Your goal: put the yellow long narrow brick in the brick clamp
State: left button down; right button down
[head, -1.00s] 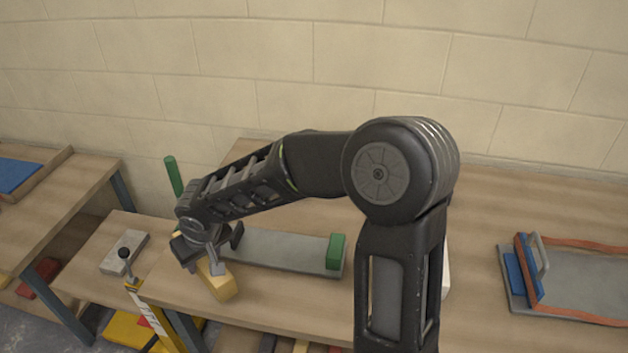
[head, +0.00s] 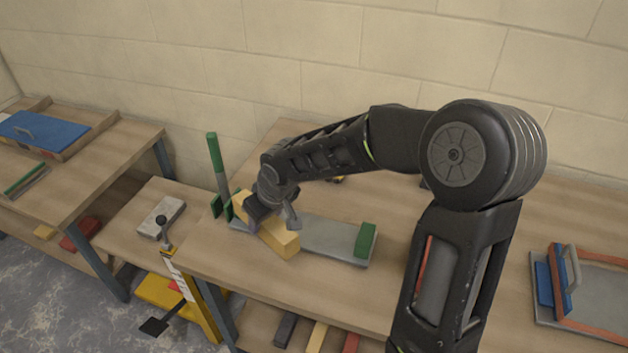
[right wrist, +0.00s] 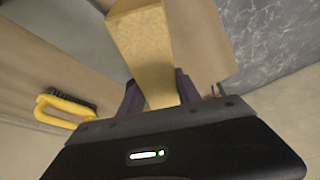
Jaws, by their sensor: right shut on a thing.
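The yellow long narrow brick (head: 283,239) is held in my right gripper (head: 270,216), which is shut on it. The brick lies slantwise in the head view, over the left part of the brick clamp (head: 332,242). The clamp has a long grey base, a green block (head: 365,241) at its right end, and green jaws and an upright green handle (head: 214,152) at its left. I cannot tell whether brick and clamp touch. In the right wrist view, the brick (right wrist: 144,45) runs out between the dark fingers (right wrist: 155,92). My left gripper is out of view.
A blue float (head: 553,285) and a grey tray with orange edges stand at the right of the bench. A yellow-handled brush (right wrist: 64,108) shows in the right wrist view.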

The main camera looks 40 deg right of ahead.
jog(key=s+d+r+n+y+p, duration=0.1)
jog(key=d+r+n+p, duration=0.1)
jog(key=d, duration=0.4)
jog(key=s+d+r+n+p, duration=0.1)
jog(key=d+r+n+p, duration=0.1)
jog(key=d+r, duration=0.2)
jog(key=shift+s+d+n+g+y, duration=0.3)
jog(key=shift+s+d+y, duration=0.1)
jog(key=shift+d, duration=0.45)
notch_tip(320, 180, down, 10)
jog(key=b, duration=0.6)
jog(key=shift+r, duration=0.1)
jog(key=shift+f+b, duration=0.55)
jog(key=shift+b, duration=0.2)
jog(key=shift+f+b, duration=0.4)
jog(key=shift+f, duration=0.05)
jog(key=c, duration=1.1)
grip_release()
jog(key=o, duration=0.3)
jog(key=shift+o, duration=0.2)
